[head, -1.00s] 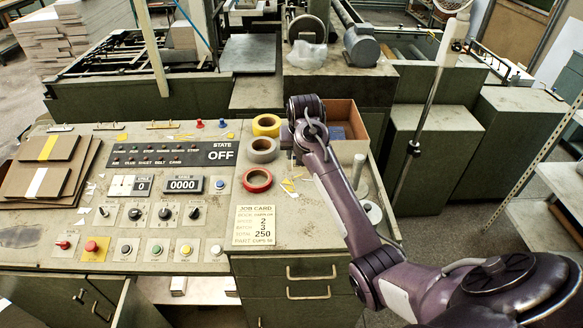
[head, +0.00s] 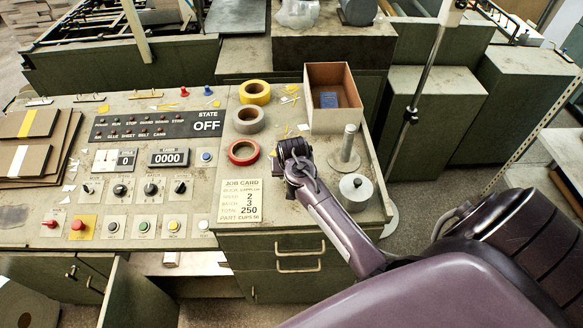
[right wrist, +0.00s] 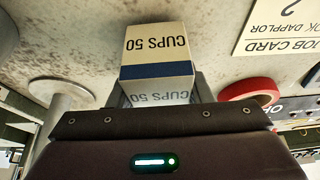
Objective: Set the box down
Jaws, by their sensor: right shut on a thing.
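A small white carton with a blue band (right wrist: 157,45), printed CUPS 50, is between the fingers of my right gripper (right wrist: 158,88) in the right wrist view. In the head view my right gripper (head: 291,152) points down over the console top, just right of the red tape roll and above the job card. It hides the carton there. I cannot tell whether the carton touches the surface. My left gripper is not in view.
A red tape roll (head: 244,152) lies close to the left of my gripper, with grey (head: 249,119) and yellow rolls (head: 255,92) behind. An open brown box (head: 312,115) with blue items stands behind right. A metal post (head: 348,145) and a round weight (head: 356,188) stand right. The job card (head: 240,201) lies in front.

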